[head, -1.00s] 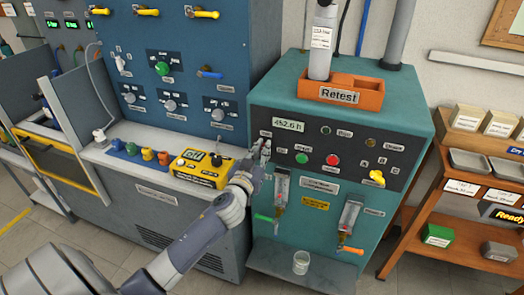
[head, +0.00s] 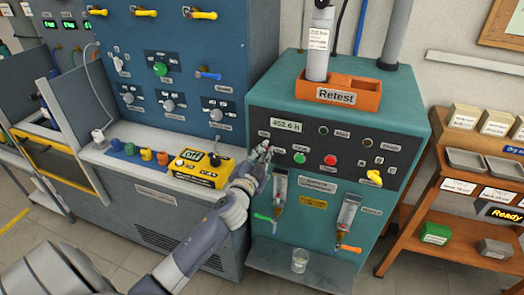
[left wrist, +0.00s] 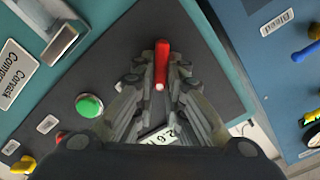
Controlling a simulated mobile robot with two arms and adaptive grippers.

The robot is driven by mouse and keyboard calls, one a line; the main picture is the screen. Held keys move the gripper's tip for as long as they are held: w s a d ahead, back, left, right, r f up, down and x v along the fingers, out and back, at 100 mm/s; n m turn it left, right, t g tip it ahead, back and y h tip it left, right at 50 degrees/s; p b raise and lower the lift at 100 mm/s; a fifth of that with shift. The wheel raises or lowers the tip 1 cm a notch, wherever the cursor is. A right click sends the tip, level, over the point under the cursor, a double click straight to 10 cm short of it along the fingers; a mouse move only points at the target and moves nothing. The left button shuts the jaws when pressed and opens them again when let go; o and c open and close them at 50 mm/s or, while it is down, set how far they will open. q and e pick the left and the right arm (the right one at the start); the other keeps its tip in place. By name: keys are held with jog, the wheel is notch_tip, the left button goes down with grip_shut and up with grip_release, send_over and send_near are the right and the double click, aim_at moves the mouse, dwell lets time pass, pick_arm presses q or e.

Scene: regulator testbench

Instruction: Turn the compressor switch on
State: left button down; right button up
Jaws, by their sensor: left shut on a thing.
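The teal compressor cabinet (head: 420,112) has a dark control panel with an hour display (head: 286,125). My left gripper (head: 265,149) is at the panel's left side, just below the display. In the left wrist view my left gripper (left wrist: 160,88) is shut on a red switch lever (left wrist: 161,58) that stands between its fingers. In the head view the gripper hides this lever, and its exact switch position cannot be told. A green button (head: 299,158) and a red button (head: 330,160) sit to the right of the gripper. My right gripper is out of view.
A yellow knob (head: 374,178) is at the panel's right. An orange Retest tray (head: 317,95) holding a bottle (head: 318,45) stands on top. A yellow device (head: 199,173) is on the bench to the left. A glass (head: 300,261) stands on the lower shelf.

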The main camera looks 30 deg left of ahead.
pick_arm(q)
jog(key=shift+d+f+m+p, duration=0.1)
jog(key=shift+f+m+p, duration=0.05)
jog(key=shift+m, duration=1.4)
jog(key=shift+d+f+m+p, duration=0.1)
jog(key=shift+f+m+p, duration=0.1)
jog(key=shift+m, duration=1.4)
jog(key=shift+f+m+p, duration=0.1)
jog(key=shift+f+m, duration=0.05)
jog(key=shift+m, duration=1.4)
jog(key=c, duration=1.7)
grip_release()
jog(key=shift+o, duration=0.2)
jog(key=v, duration=1.2)
